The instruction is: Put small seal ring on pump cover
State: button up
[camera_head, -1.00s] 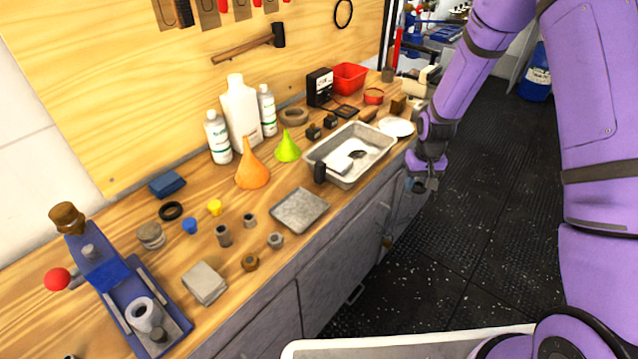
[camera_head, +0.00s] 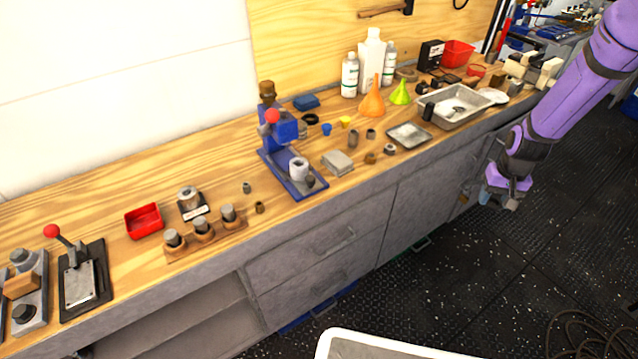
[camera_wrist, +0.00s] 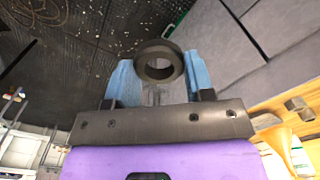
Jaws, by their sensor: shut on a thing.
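My gripper (camera_wrist: 160,75) is shut on a dark seal ring (camera_wrist: 160,47), held between its two blue fingertips in the wrist view. In the head view my gripper (camera_head: 507,198) hangs at the right, in front of the bench's front face and over the dark floor; the ring cannot be made out there. A labelled stand with a round metal part (camera_head: 190,203) sits on the left part of the bench. I cannot tell for sure which thing is the pump cover. Another black ring (camera_head: 310,119) lies on the bench behind the blue press.
The wooden bench (camera_head: 110,200) runs across the view. On it stand a blue press (camera_head: 287,155), a red bin (camera_head: 144,221), a rack of bushings (camera_head: 205,235), a lever fixture (camera_head: 82,275), a metal tray (camera_head: 457,105) and bottles. A white-rimmed container (camera_head: 385,345) is at bottom centre.

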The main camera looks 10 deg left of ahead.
aim_at(78, 282)
jog(key=k+u, duration=0.1)
jog(key=u, duration=0.3)
jog(key=k+j+u, duration=0.1)
jog(key=u, duration=0.3)
jog(key=j+u, duration=0.2)
jog(key=u, duration=0.25)
jog(key=k, duration=0.05)
